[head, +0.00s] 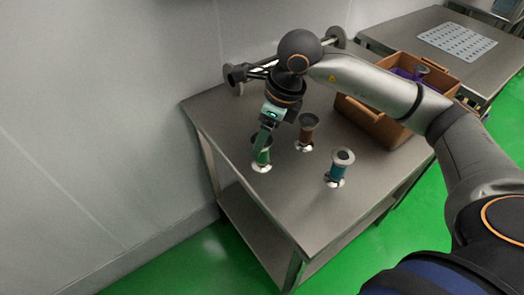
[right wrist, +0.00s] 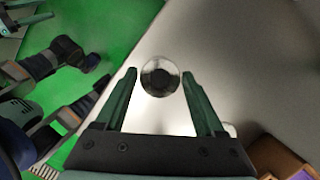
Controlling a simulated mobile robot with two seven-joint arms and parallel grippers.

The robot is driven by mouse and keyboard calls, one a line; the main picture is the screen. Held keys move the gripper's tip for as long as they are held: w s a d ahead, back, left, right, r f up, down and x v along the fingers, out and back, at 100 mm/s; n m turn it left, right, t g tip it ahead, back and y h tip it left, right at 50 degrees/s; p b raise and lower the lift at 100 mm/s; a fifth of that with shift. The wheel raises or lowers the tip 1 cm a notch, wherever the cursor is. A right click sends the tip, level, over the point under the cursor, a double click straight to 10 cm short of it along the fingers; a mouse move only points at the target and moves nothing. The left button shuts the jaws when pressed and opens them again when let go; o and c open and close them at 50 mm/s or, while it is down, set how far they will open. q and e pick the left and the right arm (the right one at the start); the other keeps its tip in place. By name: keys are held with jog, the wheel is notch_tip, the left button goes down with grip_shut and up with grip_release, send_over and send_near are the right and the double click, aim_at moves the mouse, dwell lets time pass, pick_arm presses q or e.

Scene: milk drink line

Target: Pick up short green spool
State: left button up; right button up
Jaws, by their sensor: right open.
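The short green spool (head: 263,157) stands upright on the metal table, near its left edge in the head view. My right gripper (head: 266,135) points down over it and hides part of its top. In the right wrist view, the spool's round metallic end with a dark centre (right wrist: 160,77) lies between the open fingertips of my right gripper (right wrist: 160,74). A gap shows on both sides, so the fingers are not closed on it. My left gripper is outside the head view; what may be part of it shows at the upper left edge of the right wrist view.
A brown spool (head: 308,130) stands close to the right of the green one, and a teal spool (head: 340,168) farther right. An open brown box (head: 378,127) with purple lining sits behind my right arm. A metal-ended rack (head: 236,76) stands at the table's back, near the wall.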

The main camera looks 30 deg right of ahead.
aim_at(262, 153)
jog(key=shift+x, duration=2.75)
grip_shut()
